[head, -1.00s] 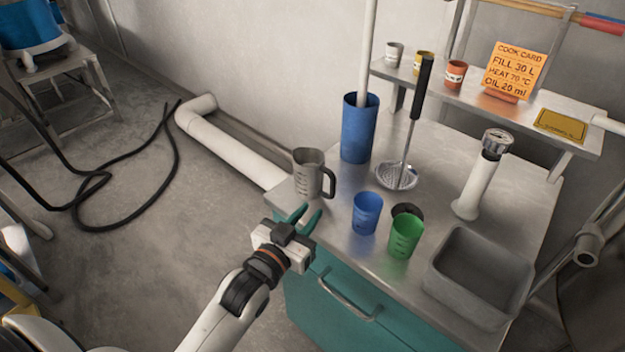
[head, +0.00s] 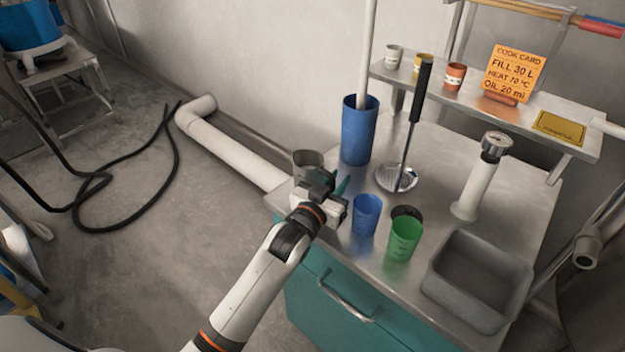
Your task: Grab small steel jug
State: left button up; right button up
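The small steel jug (head: 305,160) stands upright at the left back corner of the steel table top. Its rim and upper left side show in the head view; the rest, with its handle, is hidden behind my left gripper. My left gripper (head: 336,181) is at the jug's right front side, where the handle is. Its two teal fingertips look apart, one largely hidden by the gripper body. I cannot tell whether they are around the handle or touch it. My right gripper is out of view.
A blue cup (head: 366,214) and a green cup (head: 403,237) stand close to the right of the gripper. A tall blue container (head: 358,135) stands behind. A skimmer (head: 398,178), a gauge post (head: 475,190) and a grey basin (head: 478,280) fill the right side.

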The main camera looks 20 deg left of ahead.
pick_arm(q)
grip_shut()
jog(key=shift+r, duration=0.1)
dwell(0.3)
